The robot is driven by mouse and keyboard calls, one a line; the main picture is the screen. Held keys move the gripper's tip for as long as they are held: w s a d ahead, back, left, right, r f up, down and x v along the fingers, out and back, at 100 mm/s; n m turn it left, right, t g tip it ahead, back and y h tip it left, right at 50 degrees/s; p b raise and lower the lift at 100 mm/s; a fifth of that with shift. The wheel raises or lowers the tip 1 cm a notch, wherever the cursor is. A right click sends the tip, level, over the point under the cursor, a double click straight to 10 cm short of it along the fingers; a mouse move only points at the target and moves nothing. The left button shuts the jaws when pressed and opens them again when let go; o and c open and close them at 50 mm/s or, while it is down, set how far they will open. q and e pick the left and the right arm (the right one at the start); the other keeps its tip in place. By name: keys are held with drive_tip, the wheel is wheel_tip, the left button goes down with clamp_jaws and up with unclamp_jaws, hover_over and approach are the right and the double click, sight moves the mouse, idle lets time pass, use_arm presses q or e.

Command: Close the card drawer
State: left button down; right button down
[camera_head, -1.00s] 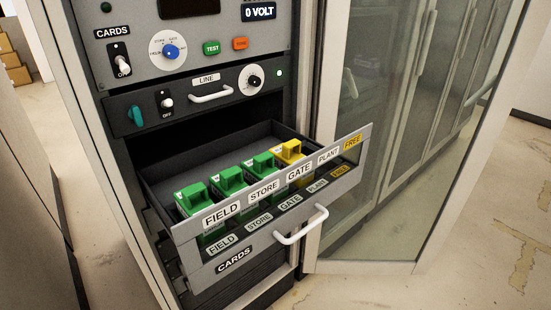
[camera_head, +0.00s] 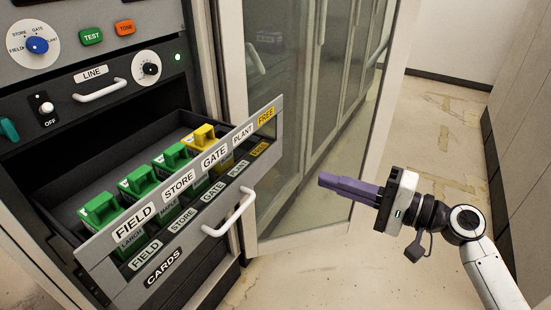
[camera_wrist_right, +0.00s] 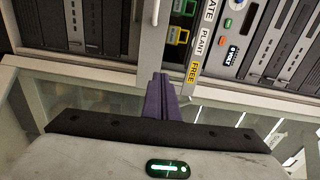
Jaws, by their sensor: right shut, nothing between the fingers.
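The card drawer (camera_head: 187,213) stands pulled out of the cabinet in the head view, its front tilted across the picture. It carries the labels FIELD, STORE, GATE, PLANT and FREE, and a white bar handle (camera_head: 231,213). Inside it sit three green cards (camera_head: 139,181) and a yellow card (camera_head: 203,137). My right gripper (camera_head: 323,181) is shut and empty, in front of the glass door and to the right of the drawer, apart from the handle. In the right wrist view its purple fingers (camera_wrist_right: 161,98) are together, below the drawer's FREE label (camera_wrist_right: 194,71). My left gripper is not in view.
An open glass cabinet door (camera_head: 300,120) stands behind my right gripper, close to the drawer's right end. Above the drawer is the LINE panel with a white handle (camera_head: 100,91), switch and knob. Open floor (camera_head: 440,150) lies to the right.

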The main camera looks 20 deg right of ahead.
drive_tip(key=r, duration=0.1)
drive_tip(key=p, duration=0.3)
approach(260, 151)
drive_tip(key=x, duration=0.5)
drive_tip(key=shift+w, duration=0.3)
drive_tip(key=shift+w+a+f, duration=0.2)
drive_tip(key=shift+w+a, duration=0.15)
drive_tip(key=shift+a, duration=0.05)
